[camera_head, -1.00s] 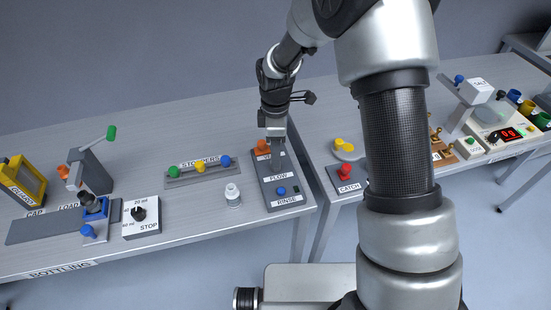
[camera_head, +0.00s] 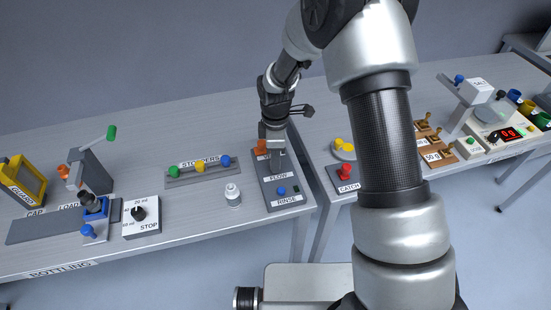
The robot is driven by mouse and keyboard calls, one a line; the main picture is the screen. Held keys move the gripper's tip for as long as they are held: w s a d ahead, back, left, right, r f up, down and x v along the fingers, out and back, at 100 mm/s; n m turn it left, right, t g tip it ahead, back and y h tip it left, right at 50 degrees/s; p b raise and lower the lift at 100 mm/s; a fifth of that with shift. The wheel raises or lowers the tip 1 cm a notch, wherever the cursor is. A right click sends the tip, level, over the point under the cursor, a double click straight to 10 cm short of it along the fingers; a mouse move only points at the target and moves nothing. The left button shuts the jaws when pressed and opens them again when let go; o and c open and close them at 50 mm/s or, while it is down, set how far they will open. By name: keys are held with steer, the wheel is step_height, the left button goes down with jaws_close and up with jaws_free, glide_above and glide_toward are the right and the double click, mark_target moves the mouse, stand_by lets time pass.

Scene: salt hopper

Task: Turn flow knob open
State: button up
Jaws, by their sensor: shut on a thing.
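The flow panel (camera_head: 281,193) is a grey plate labelled FLOW and RINSE at the right end of the bottling table. My gripper (camera_head: 274,152) reaches down over the far part of this panel, above the FLOW label. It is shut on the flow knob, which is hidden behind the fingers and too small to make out. An orange part (camera_head: 260,149) shows just left of my fingers.
A white bottle (camera_head: 233,195) stands left of the panel. The stoppers rack (camera_head: 213,173) lies behind it, and a STOP dial box (camera_head: 142,216) is further left. A red catch knob (camera_head: 344,170) is on the table to the right, across a gap.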

steer(key=shift+m, duration=0.4)
steer(key=m+b, duration=0.2)
steer(key=m, duration=0.1)
steer(key=shift+f+m, duration=0.1)
steer(key=shift+m, duration=0.2)
steer(key=m+b, duration=0.1)
steer(key=m, duration=0.3)
steer(key=shift+m+b, duration=0.3)
steer(key=m+b, duration=0.1)
steer(key=m, duration=0.3)
steer(key=shift+m, duration=2.4)
steer(key=o, duration=1)
steer(key=shift+o, duration=0.2)
steer(key=shift+r, duration=0.2)
